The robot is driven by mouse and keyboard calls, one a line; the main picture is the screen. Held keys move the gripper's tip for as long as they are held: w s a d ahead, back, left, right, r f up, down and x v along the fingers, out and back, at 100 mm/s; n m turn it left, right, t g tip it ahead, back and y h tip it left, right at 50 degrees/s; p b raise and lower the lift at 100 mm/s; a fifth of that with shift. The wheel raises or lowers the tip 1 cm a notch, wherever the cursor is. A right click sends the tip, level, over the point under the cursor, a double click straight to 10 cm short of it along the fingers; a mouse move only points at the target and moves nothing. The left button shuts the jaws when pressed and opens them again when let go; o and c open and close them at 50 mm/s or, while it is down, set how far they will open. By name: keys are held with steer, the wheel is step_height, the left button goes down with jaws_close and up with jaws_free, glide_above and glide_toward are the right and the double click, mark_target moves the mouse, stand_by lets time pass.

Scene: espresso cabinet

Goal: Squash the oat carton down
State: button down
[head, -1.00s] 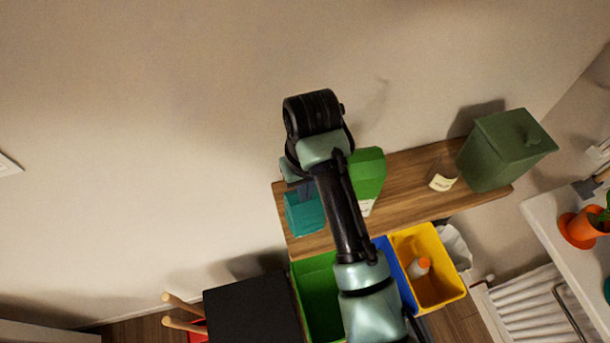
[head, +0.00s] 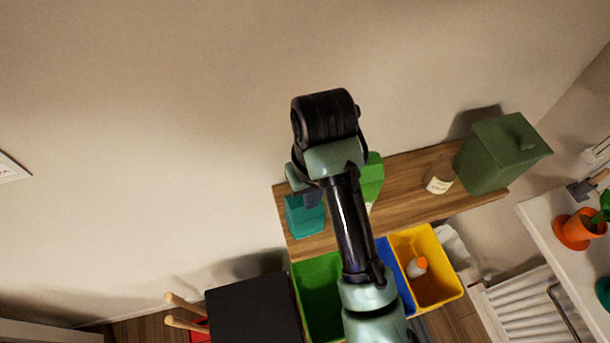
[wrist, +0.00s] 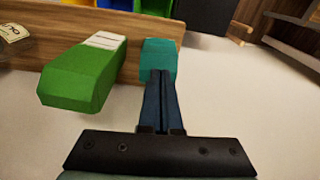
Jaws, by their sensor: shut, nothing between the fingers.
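A short teal carton (head: 305,222) stands at the left end of the wooden shelf; it also shows in the wrist view (wrist: 160,47). A taller green carton (head: 372,180) stands to its right, partly hidden by my arm, and shows whole with a pale label in the wrist view (wrist: 82,78). I cannot read which one is the oat carton. My gripper (wrist: 160,74) is shut and empty, its fingertips overlapping the near side of the teal carton in the wrist view. I cannot tell whether they touch it. In the head view my arm mostly hides the gripper.
A labelled jar (head: 440,178) and a dark green lidded bin (head: 498,155) stand further right on the shelf (head: 412,208). Below it are green (head: 318,290), blue (head: 402,290) and yellow (head: 452,285) bins; the yellow holds a bottle. The wall is behind.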

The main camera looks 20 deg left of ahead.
step_height(320, 180, up, 9)
steer(key=p, duration=0.3)
steer(key=shift+s+d+r, duration=0.15)
steer(key=shift+s+d, duration=0.2)
steer(key=shift+s, duration=0.05)
